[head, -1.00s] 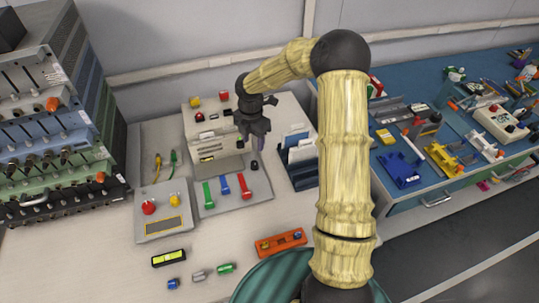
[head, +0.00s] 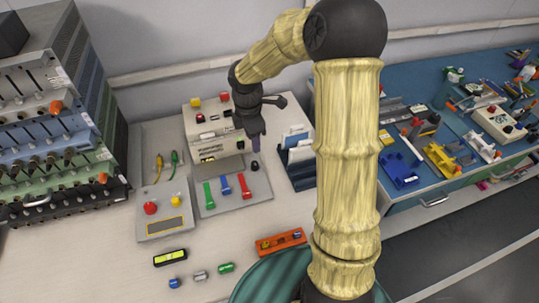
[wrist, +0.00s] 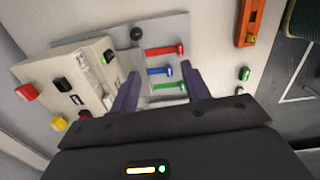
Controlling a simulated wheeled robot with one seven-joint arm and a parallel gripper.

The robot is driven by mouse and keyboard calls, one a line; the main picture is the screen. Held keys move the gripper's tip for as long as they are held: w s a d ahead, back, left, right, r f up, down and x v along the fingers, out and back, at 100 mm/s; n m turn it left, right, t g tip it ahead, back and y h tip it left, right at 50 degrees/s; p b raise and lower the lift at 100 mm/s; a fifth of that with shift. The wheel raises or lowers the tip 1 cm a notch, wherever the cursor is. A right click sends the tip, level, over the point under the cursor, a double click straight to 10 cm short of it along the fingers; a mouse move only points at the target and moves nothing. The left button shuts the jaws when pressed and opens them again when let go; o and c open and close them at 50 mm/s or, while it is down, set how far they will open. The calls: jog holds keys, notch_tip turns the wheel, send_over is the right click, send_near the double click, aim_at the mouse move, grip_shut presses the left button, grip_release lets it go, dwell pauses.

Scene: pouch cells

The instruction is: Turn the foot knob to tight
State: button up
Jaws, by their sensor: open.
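A small black knob (head: 254,166) stands on the grey plate at the foot of the pale machine, behind the red lever; I take it to be the foot knob. It also shows in the wrist view (wrist: 136,34), near the top and clear of my fingers. Its setting cannot be read. My gripper (head: 256,150) hangs above the plate in the head view, its purple fingers pointing down close to the knob's place in the picture. In the wrist view my gripper (wrist: 162,88) is open, with nothing held, and the levers show between and beyond its fingers.
Green (head: 208,195), blue (head: 226,184) and red (head: 244,185) levers stand on the plate. The pale machine (head: 195,122) rises behind. A box with red and yellow buttons (head: 163,222) is at left, a file holder (head: 297,160) at right.

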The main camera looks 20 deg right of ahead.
jog(key=s+r+m+p, duration=0.1)
jog(key=s+r+m, duration=0.1)
jog(key=s+m, duration=0.4)
jog(key=s+d+r+m+t+p, duration=0.1)
jog(key=s+r+m, duration=0.2)
jog(key=s+m, duration=0.3)
jog(key=shift+s+m+t, duration=0.25)
jog(key=shift+m+t, duration=0.05)
jog(key=shift+m, duration=0.5)
jog(key=s+m, duration=0.3)
jog(key=s+r+m+p, duration=0.1)
jog(key=m, duration=0.1)
jog(key=shift+s+d+t, duration=0.25)
jog(key=shift+d+t, duration=0.05)
jog(key=shift+t, duration=0.1)
